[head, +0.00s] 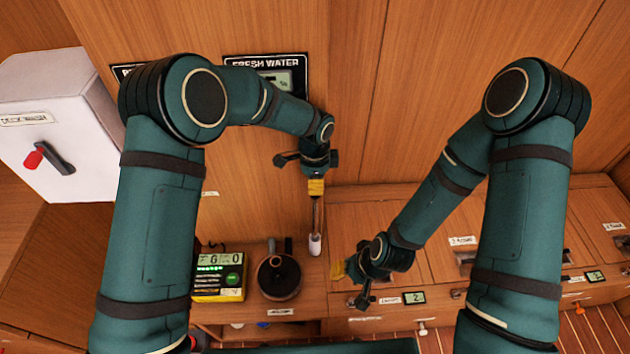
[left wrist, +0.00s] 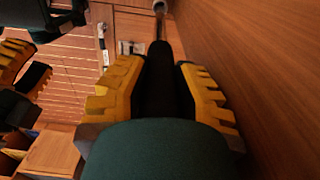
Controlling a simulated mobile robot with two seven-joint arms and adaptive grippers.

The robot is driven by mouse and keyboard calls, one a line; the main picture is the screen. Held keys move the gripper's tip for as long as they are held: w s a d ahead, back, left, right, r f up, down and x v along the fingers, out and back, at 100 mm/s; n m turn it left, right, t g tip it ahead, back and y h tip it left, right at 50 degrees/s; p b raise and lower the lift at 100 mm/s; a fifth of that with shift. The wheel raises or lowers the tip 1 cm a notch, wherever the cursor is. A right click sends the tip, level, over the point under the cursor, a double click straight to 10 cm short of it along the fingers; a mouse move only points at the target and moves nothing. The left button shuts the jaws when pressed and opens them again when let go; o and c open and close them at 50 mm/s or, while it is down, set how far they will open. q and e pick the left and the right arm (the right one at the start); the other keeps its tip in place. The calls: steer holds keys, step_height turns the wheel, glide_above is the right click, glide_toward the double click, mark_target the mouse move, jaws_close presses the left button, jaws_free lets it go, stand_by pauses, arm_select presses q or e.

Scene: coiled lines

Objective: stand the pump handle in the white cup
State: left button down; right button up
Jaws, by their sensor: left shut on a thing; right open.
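My left gripper (head: 316,188) is shut on the pump handle, whose thin rod (head: 317,215) points down toward the counter. In the left wrist view, the handle's black grip (left wrist: 163,85) lies between the yellow fingers of the left gripper (left wrist: 162,90). My right gripper (head: 350,276) is open and empty, right of the cup.
A round dark pot-like object (head: 279,277) and a yellow-green meter (head: 219,276) stand left of the cup. The wood wall with a FRESH WATER panel (head: 264,66) rises close behind. A white box with a red-tipped lever (head: 50,125) hangs at left. Drawers (head: 470,235) lie right.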

arm_select(q)
steer(key=shift+f+b, duration=0.8)
steer(key=shift+f, duration=0.4)
steer(key=shift+f+b, duration=0.3)
steer(key=shift+f, duration=1.4)
steer(key=shift+c, duration=2.4)
jaws_free()
steer(key=shift+r, duration=0.1)
steer(key=shift+w, duration=0.15)
steer(key=shift+r, duration=0.15)
